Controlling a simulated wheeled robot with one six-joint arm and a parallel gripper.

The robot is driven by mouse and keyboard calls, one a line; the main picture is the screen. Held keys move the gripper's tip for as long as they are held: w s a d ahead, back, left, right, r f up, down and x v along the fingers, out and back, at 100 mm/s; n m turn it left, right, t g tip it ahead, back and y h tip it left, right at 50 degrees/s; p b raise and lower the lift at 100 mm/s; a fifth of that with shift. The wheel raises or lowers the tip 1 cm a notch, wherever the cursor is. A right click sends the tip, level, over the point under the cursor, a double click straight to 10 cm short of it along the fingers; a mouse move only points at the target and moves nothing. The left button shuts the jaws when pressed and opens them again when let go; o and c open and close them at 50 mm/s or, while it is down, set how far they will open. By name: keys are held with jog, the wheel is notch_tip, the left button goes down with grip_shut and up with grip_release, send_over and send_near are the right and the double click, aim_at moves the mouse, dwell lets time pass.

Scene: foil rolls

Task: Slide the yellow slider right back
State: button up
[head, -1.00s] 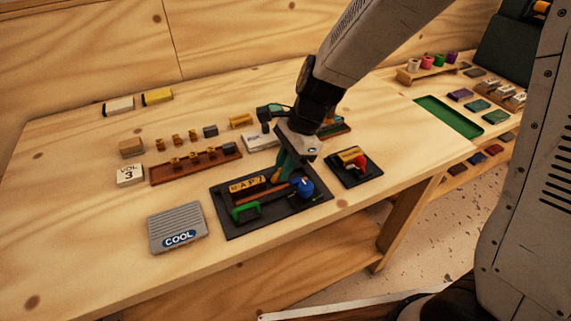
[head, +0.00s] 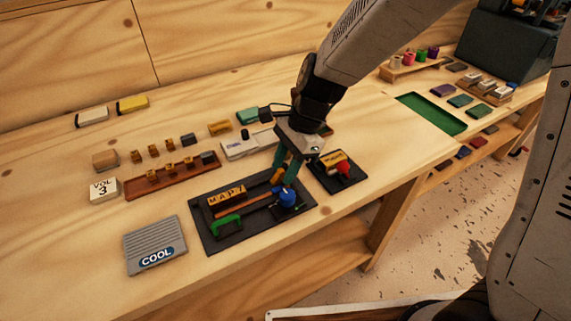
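A dark panel (head: 216,243) lies on the wooden table and holds a yellow MAP7 block, an orange strip, a green handle and a blue knob. A small yellow piece (head: 278,176), which looks like the yellow slider, shows at the panel's back right part. My gripper (head: 284,172) points down over this part, with its green fingers at the yellow piece. The fingers partly cover it. I cannot tell whether they grip it or only stand beside it.
The blue knob (head: 286,197) is just in front of the fingers. A smaller dark panel (head: 350,187) with a red knob lies close on the right. A white device (head: 240,149) lies behind.

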jog(key=v, duration=0.7)
jog(key=shift+d+r, duration=0.2)
jog(key=shift+r, duration=0.15)
jog(key=shift+n, duration=0.3)
jog(key=s+d+r+n+t+h, duration=0.1)
jog(key=s+d+r+n, duration=0.3)
jog(key=s+d, duration=0.6)
jog(key=s+d+r+n+t+h, duration=0.2)
jog(key=s+d+r+n, duration=0.3)
jog(key=s+d+n, duration=0.3)
jog(key=s+d+h, duration=0.1)
jog(key=s+d, duration=0.1)
jog(key=shift+d+r, duration=0.2)
jog(key=shift+d, duration=0.2)
